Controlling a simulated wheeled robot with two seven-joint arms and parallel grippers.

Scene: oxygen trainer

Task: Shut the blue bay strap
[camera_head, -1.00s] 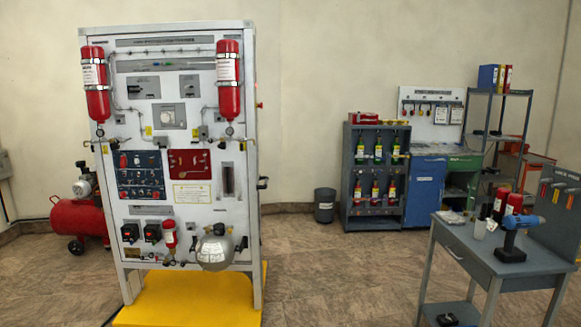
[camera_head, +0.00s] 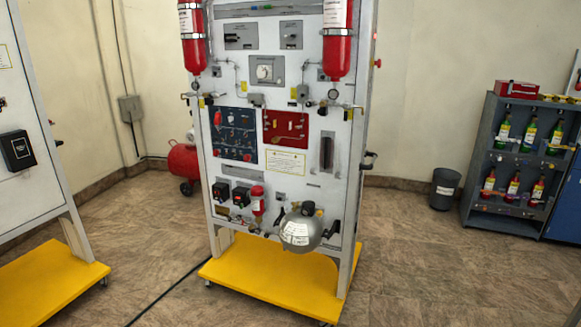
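Neither of my grippers is in view. I cannot make out a blue bay strap for certain. A grey rack (camera_head: 480,118) stands at the right edge with several small bottles in two rows. Small coloured bits show around the bottles, too small to tell whether any is a strap, open or shut. The white trainer panel (camera_head: 215,165) in the middle carries a dark blue panel (camera_head: 234,150), a red panel (camera_head: 285,127) and two red cylinders (camera_head: 192,38) (camera_head: 337,45).
The trainer stands on a yellow base (camera_head: 265,278). Another panel on a yellow base (camera_head: 50,280) is at the left. A dark bin (camera_head: 444,188) stands between trainer and rack. A red case (camera_head: 516,89) lies on the rack. The floor at front right is clear.

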